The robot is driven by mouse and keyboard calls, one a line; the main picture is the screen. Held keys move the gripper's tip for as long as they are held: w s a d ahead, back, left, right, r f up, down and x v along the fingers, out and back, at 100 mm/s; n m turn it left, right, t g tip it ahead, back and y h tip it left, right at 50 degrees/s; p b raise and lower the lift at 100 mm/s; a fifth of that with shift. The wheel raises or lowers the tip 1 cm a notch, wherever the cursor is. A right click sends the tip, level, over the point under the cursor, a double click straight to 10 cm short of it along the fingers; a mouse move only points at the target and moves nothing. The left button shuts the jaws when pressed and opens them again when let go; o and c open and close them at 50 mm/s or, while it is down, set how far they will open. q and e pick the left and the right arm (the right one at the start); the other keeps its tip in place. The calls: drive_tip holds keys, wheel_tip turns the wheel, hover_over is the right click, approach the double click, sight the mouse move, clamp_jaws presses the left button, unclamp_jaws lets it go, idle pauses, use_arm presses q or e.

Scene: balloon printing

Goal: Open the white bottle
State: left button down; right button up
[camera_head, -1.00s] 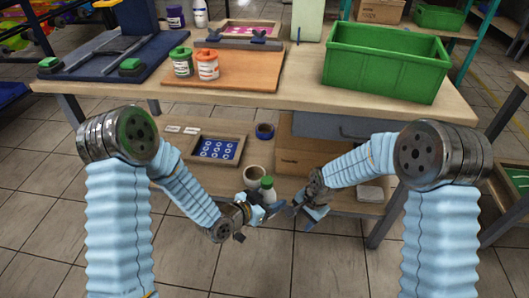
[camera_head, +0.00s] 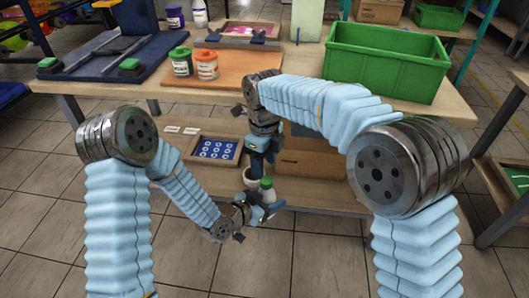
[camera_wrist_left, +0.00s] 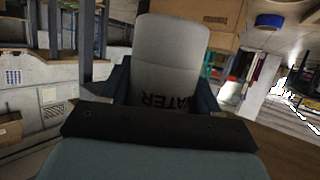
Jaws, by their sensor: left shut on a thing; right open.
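The white bottle (camera_head: 267,196) with a green cap (camera_head: 266,183) is upright in front of the table's lower shelf. My left gripper (camera_head: 262,208) is shut on its body. In the left wrist view the bottle (camera_wrist_left: 172,50) fills the middle, with the upside-down letters "WATER" on it, between the two fingers. My right gripper (camera_head: 256,168) is open and points down, just above and slightly left of the cap. Its fingertips are small and partly hidden, and I cannot tell whether they touch the cap.
A green crate (camera_head: 385,68) and an orange board (camera_head: 228,80) with two labelled jars, one green-lidded (camera_head: 181,62) and one orange-lidded (camera_head: 207,66), are on the tabletop. A framed blue tray (camera_head: 217,150) and cardboard boxes (camera_head: 310,163) are on the lower shelf.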

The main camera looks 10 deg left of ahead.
sight(264, 179)
drive_tip(key=shift+f, duration=2.3)
